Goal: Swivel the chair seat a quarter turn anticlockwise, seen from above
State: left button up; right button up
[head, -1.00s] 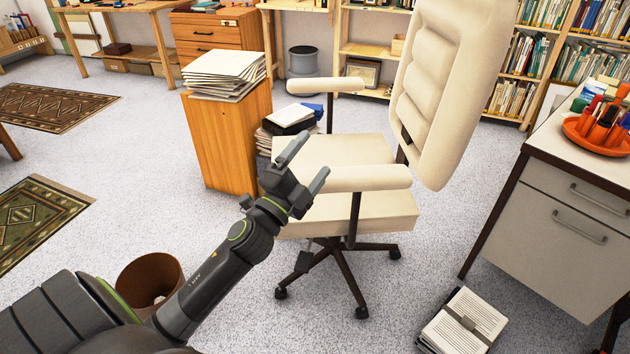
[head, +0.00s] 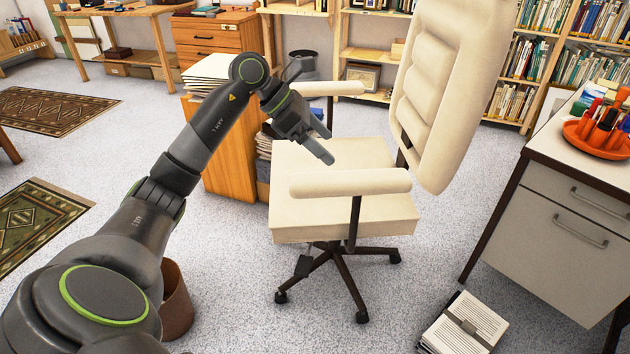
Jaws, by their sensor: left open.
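The cream office chair (head: 340,218) stands mid-picture on a dark wheeled base. Its tall backrest (head: 445,95) is on the right side of the seat, so the seat's open front points left. The near armrest (head: 350,182) and the far armrest (head: 312,89) both show. My left gripper (head: 327,145) is open and empty, its fingers pointing down and right. In the picture it lies over the seat, between the two armrests; I cannot tell whether it touches the chair. My right gripper is not in view.
A wooden cabinet with papers (head: 228,150) stands close behind my left arm. A white drawer unit (head: 560,220) is on the right. A stack of papers (head: 465,322) lies on the floor near it. A brown bin (head: 176,305) is beside my arm.

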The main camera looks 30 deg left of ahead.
aim_at(313, 178)
pick_arm(q)
jog(key=s+a+r+g+y, duration=0.2)
jog(key=a+y, duration=0.2)
jog(key=a, duration=0.4)
jog(key=x, duration=0.5)
jog(key=b+x, duration=0.1)
jog(key=x, duration=0.5)
jog(key=b+x, duration=0.1)
jog(key=x, duration=0.4)
jog(key=shift+w+d+f, duration=0.1)
jog(key=shift+w, duration=0.3)
jog(key=shift+f, duration=0.15)
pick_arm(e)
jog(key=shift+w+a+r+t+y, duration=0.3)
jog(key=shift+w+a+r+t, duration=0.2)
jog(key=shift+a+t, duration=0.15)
pick_arm(q)
jog(key=shift+c, duration=0.2)
